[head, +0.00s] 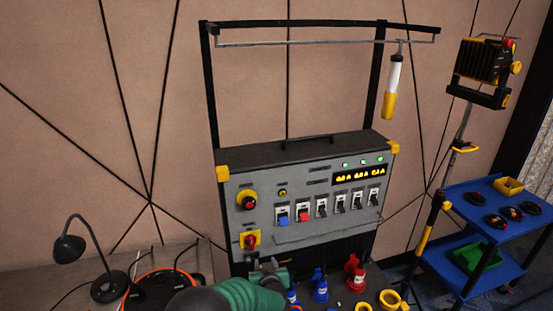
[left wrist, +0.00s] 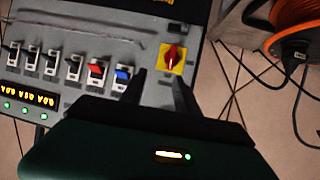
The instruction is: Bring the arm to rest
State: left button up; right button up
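My left gripper (head: 268,268) is at the bottom middle of the head view, low in front of the grey control panel (head: 330,232), at the end of my green arm. In the left wrist view its two dark fingers (left wrist: 160,76) stand apart with nothing between them. The red rotary switch on a yellow plate (left wrist: 173,56) lies just beyond the fingertips there. The same switch (head: 250,240) shows at the panel's lower left in the head view. I cannot tell whether the fingers touch the panel. My right gripper is not in view.
Blue and red plugs (head: 320,288) stand in front of the panel's base. A desk lamp (head: 70,247) and an orange cable reel (head: 150,285) are at the left. A blue trolley (head: 495,235) and a work light on a stand (head: 480,70) are at the right.

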pick_arm(q)
jog(key=s+a+g+b, duration=0.1)
jog(key=s+a+g, duration=0.2)
jog(key=s, duration=0.9)
jog(key=s+a+f+m+g+h+b, duration=0.1)
jog(key=s+a+g+b, duration=0.1)
jog(key=s+a, duration=0.5)
jog(key=s+a+f+m+g+h+b, duration=0.1)
jog(key=s+a+g, duration=0.4)
jog(key=s, duration=1.2)
jog(key=shift+a+f+b, duration=0.15)
jog(key=shift+b, duration=0.45)
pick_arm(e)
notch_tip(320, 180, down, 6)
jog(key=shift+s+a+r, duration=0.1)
pick_arm(q)
jog(key=shift+a+f, duration=0.1)
jog(key=shift+a, duration=0.2)
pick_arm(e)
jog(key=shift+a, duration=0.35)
pick_arm(q)
jog(key=shift+d, duration=0.2)
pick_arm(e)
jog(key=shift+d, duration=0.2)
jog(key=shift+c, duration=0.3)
